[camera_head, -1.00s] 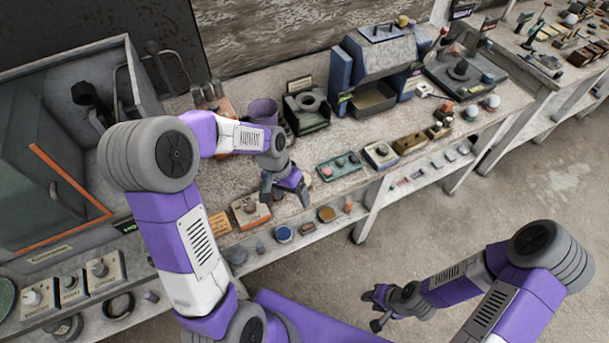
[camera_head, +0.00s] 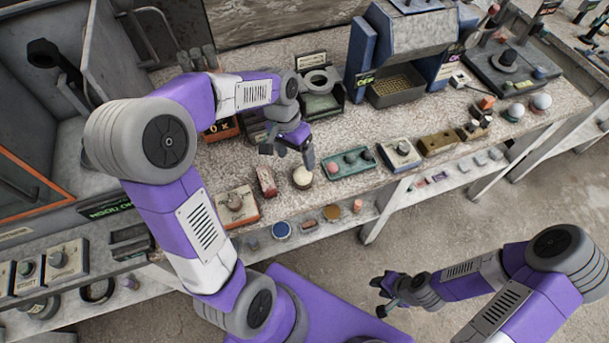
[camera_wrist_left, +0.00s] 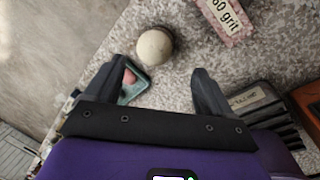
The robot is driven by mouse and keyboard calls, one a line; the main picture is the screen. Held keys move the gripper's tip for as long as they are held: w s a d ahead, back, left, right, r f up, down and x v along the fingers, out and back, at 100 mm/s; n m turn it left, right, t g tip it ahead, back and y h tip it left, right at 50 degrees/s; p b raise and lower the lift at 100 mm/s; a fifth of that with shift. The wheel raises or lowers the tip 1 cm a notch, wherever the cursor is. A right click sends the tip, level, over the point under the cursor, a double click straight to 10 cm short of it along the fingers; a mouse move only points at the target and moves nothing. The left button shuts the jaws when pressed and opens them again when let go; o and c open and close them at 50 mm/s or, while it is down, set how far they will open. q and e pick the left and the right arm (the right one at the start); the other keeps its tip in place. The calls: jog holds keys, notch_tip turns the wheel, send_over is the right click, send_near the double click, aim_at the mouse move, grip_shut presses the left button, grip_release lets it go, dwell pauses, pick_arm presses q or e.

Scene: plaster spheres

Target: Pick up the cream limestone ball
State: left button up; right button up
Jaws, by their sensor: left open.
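The cream limestone ball (camera_head: 302,177) sits on the worn bench near its front edge. It also shows in the left wrist view (camera_wrist_left: 154,46), just beyond the fingertips. My left gripper (camera_head: 288,157) is open and empty, close above and behind the ball; in the left wrist view its two fingers (camera_wrist_left: 159,70) stand apart, with the ball ahead and not between them. My right gripper (camera_head: 379,296) hangs over the floor, away from the bench, with its fingers apart and nothing between them.
A green tray (camera_head: 345,173) with small balls lies to the right. A lower shelf holds a blue-topped tin (camera_head: 282,229) and other small items.

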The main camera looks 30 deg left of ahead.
aim_at(300, 170)
pick_arm(q)
jog(key=f, duration=0.2)
jog(key=d+f+b, duration=0.2)
jog(key=f, duration=0.1)
jog(key=shift+s+f, duration=0.3)
jog(key=shift+s, duration=0.05)
jog(key=shift+f, duration=0.3)
jog(key=shift+c, duration=0.2)
jog(key=c, duration=1.2)
